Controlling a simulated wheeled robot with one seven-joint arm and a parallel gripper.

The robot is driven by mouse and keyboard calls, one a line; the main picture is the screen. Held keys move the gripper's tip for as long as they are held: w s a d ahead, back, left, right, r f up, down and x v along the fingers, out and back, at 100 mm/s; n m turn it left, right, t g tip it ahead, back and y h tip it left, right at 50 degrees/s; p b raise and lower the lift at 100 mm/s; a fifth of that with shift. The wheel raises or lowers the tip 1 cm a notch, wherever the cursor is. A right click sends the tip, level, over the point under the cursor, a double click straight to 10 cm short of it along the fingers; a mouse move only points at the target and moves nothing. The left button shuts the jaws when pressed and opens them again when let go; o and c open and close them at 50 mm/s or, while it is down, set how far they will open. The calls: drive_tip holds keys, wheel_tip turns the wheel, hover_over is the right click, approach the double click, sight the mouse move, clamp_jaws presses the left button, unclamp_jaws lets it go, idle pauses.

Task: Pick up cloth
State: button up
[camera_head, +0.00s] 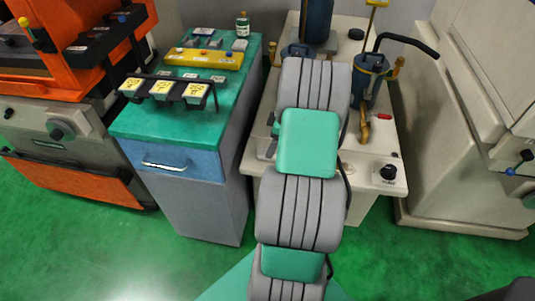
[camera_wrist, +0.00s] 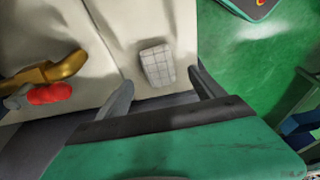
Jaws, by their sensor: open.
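The cloth (camera_wrist: 157,65) shows in the wrist view as a small folded, light grey piece with a checked pattern. It lies on a cream surface (camera_wrist: 205,20), close to that surface's right edge. My gripper (camera_wrist: 162,80) is open, with one dark finger on either side of the cloth in the picture. The fingers look empty, and I cannot tell how far they are above the cloth. In the head view my own arm covers the middle, and neither the gripper nor the cloth can be made out there.
In the wrist view a brass fitting with a red part (camera_wrist: 48,94) lies left of the cloth; green floor (camera_wrist: 245,75) lies right. In the head view a cream machine (camera_head: 350,180) bears a blue pot (camera_head: 368,80). A green-topped cabinet (camera_head: 140,125) stands left.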

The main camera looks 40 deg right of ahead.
sight(261, 150)
drive_tip(key=x, duration=0.5)
drive_tip(key=shift+d+f+p, duration=0.1)
drive_tip(key=shift+p, duration=0.25)
drive_tip(key=shift+c, duration=0.5)
drive_tip(key=c, duration=1.3)
